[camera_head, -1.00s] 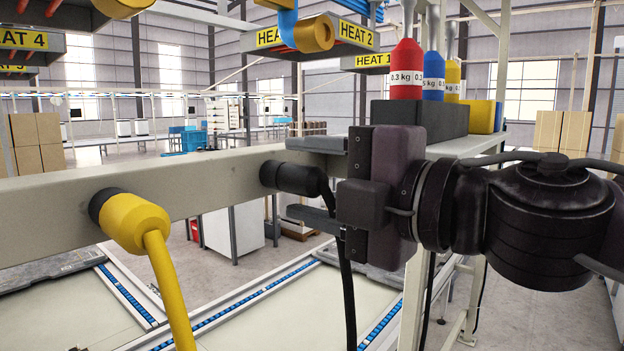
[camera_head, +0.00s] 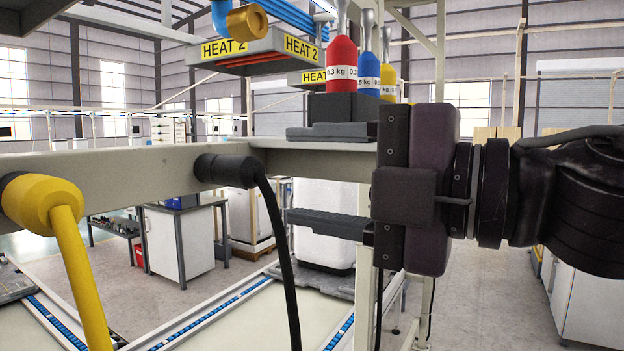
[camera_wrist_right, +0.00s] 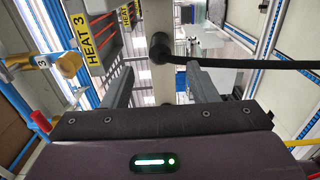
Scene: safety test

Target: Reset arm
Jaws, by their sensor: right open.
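My right gripper (camera_head: 288,177) comes in from the right, in front of the grey beam (camera_head: 120,175). Its two dark fingers are spread wide, one above the other, with nothing between them. A black plug (camera_head: 222,170) with a hanging black cable (camera_head: 283,260) sits on the beam, left of the fingertips and apart from them. In the right wrist view the open fingers (camera_wrist_right: 158,82) point toward the beam, and the black plug (camera_wrist_right: 160,46) shows beyond their tips. My left gripper is not in view.
A yellow plug (camera_head: 40,203) with a yellow cable sits on the beam at the left. Red (camera_head: 341,65), blue (camera_head: 370,75) and yellow (camera_head: 389,80) weighted bottles stand on a dark block behind my gripper. A HEAT 2 box (camera_head: 262,50) hangs above.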

